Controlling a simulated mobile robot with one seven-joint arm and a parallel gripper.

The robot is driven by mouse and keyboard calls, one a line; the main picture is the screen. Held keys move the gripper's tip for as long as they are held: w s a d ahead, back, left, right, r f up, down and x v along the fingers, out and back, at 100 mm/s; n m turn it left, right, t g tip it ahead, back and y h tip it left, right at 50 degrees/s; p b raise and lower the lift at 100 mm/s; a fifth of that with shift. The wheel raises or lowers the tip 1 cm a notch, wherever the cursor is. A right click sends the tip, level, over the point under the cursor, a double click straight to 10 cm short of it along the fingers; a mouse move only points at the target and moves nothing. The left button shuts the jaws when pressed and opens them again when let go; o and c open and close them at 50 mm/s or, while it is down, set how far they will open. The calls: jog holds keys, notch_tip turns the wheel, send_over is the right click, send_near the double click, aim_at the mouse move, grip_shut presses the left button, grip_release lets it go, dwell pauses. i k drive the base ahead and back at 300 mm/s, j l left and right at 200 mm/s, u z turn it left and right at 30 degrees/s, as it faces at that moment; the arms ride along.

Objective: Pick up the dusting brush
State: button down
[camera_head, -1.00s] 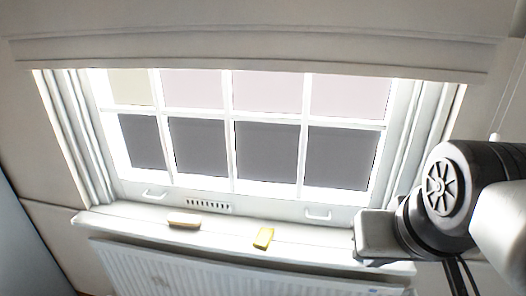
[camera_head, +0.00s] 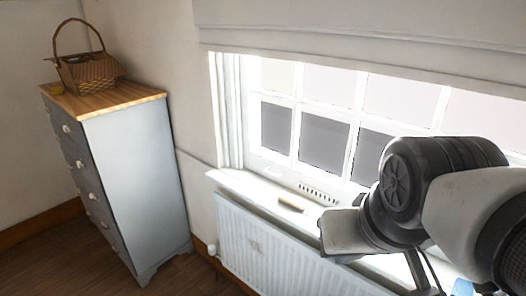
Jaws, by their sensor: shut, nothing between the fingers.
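A small tan and brown block-like object (camera_head: 291,203) lies on the windowsill, left of my arm. It could be the dusting brush, but I cannot make out bristles or a handle. My gripper (camera_head: 341,233) is at the end of my arm, to the right of this object and apart from it in the picture. It is shut and empty. Its fingers are hard to make out. The yellow object on the sill in the earlier frame is not visible now.
A white radiator (camera_head: 285,248) stands below the windowsill (camera_head: 240,184). A grey chest of drawers (camera_head: 135,180) with a wooden top stands at the left, bearing a wicker basket (camera_head: 92,70) with a tall handle. Wooden floor (camera_head: 185,277) is clear between chest and radiator.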

aim_at(298, 203)
jog(key=i+j+z, duration=0.15)
jog(key=i+j, duration=0.15)
jog(key=i+j+z, duration=0.15)
jog(key=i+j, duration=0.15)
jog(key=j, duration=0.15)
jog(key=i+j+z, duration=0.15)
jog(key=j, duration=0.25)
jog(key=i+j+z, duration=0.2)
jog(key=i+j, duration=0.15)
jog(key=k+j, duration=0.05)
jog(key=j, duration=0.05)
